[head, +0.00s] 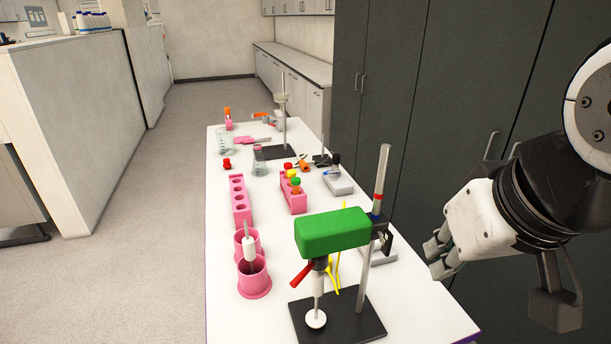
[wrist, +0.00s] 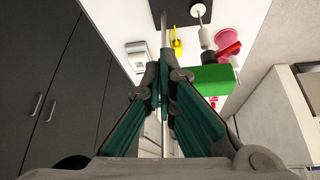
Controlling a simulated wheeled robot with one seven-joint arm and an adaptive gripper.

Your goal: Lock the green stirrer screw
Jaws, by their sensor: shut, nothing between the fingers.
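The green stirrer (head: 333,231) is a green block mounted on an upright metal rod (head: 367,285) above a black base plate (head: 335,332). A red lever (head: 302,273) juts out under the block, and a shaft with a white round end (head: 316,318) hangs below. In the wrist view the closed fingertips (wrist: 166,72) appear beside the green block (wrist: 211,79), overlapping the rod's line.
Pink cups (head: 254,278) stand left of the stirrer, behind them a pink rack (head: 240,200). A rack of coloured-cap tubes (head: 293,198), flasks and another stand fill the far table (head: 213,260). Dark cabinets (head: 440,110) rise along the right.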

